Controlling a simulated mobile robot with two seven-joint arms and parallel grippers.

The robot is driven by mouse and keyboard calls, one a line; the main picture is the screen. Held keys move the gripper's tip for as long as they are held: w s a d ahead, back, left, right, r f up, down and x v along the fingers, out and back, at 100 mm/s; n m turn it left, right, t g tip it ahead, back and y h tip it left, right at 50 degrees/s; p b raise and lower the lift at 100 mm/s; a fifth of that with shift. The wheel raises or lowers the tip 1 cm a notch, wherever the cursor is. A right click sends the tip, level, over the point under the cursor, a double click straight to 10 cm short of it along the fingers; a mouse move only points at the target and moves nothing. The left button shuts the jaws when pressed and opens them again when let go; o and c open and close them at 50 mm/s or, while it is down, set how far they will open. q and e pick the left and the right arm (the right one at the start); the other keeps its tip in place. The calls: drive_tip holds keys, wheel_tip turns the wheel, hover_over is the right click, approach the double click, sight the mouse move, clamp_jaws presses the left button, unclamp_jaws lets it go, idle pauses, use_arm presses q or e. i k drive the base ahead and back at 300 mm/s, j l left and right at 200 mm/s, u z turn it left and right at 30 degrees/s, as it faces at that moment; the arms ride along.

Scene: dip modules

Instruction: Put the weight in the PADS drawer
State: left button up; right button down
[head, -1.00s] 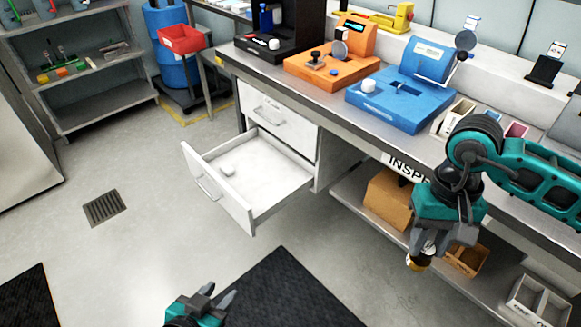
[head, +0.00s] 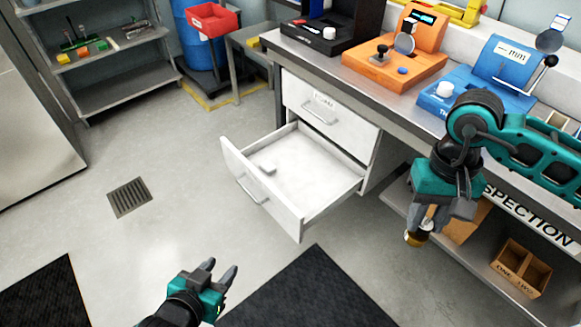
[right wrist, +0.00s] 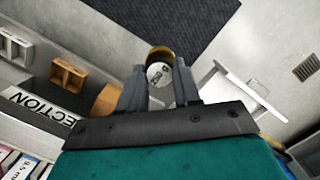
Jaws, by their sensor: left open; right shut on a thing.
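The weight (head: 417,237), brass-coloured at its lower end, is held in my right gripper (head: 430,218), to the right of the open drawer. In the right wrist view the weight (right wrist: 159,72) shows a pale marked face between the two fingers. A white drawer (head: 290,215) stands pulled open under the bench, with a small white block (head: 268,169) inside it. A shut drawer (head: 330,112) with a small label is above it; the label is too small to read. My left gripper (head: 222,270) is open and empty, low over the floor in front of the open drawer.
The bench carries a blue device (head: 490,85), an orange device (head: 395,65) and a black device (head: 325,35). A red bin (head: 212,20) stands at the back.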

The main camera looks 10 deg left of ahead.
sight(296, 196)
drive_tip(key=i+j, duration=0.2)
drive_tip(key=j, duration=0.15)
drive_tip(key=i+j+u, duration=0.1)
drive_tip(key=j, duration=0.3)
drive_tip(key=i+j, duration=0.25)
drive_tip(key=i+j+u, duration=0.1)
drive_tip(key=j, duration=0.35)
drive_tip(key=i, duration=0.1)
